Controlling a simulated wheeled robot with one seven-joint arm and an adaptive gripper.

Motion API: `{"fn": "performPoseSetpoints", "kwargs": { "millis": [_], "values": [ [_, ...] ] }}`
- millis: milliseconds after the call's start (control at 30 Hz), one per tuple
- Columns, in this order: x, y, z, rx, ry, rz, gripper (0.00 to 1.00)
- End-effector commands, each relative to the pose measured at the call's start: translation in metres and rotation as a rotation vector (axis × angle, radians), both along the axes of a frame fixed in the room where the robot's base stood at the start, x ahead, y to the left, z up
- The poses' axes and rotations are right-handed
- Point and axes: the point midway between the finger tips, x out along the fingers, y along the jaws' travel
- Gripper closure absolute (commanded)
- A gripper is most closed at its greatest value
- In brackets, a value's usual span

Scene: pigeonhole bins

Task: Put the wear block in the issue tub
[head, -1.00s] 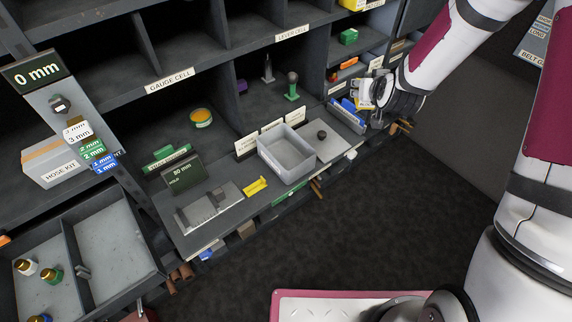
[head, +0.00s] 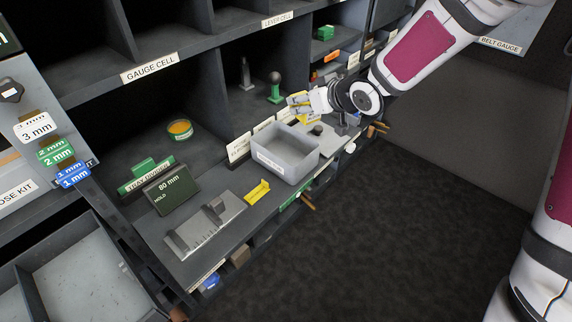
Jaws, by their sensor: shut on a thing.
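The issue tub (head: 285,170) is an open grey bin with a white label on its front, standing on the bench. It looks empty. My gripper (head: 297,103) is above the bench, just beyond the tub's upper right corner and pointing left. It is shut on a small piece, apparently the wear block (head: 299,99), of which only a little yellowish surface shows between the fingers. The fingers hide the rest of it. The piece is outside the tub.
A yellow holder (head: 257,191), a grey metal fixture (head: 205,228) and an "80 mm" display (head: 171,188) are left of the tub. White label cards (head: 239,148) stand behind it. A green-based post (head: 275,88) stands in the cell behind.

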Motion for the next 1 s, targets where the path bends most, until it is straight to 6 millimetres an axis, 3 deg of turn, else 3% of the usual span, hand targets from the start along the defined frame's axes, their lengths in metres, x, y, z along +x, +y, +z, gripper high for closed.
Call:
{"fn": "performPoseSetpoints", "kwargs": {
  "millis": [33, 100, 400, 567, 800, 1000],
  "values": [
    [0.007, 0.010, -0.014, 0.000, -0.004, 0.041, 0.93],
    [0.007, 0.024, -0.024, 0.000, -0.003, 0.102, 0.93],
    [0.002, 0.058, -0.050, 0.001, -0.002, 0.266, 0.93],
    [0.000, 0.063, -0.059, 0.001, 0.000, 0.292, 0.93],
    [-0.001, 0.064, -0.096, 0.001, 0.002, 0.295, 0.93],
    [-0.001, 0.063, -0.112, 0.000, 0.001, 0.294, 0.93]
  ]
}}
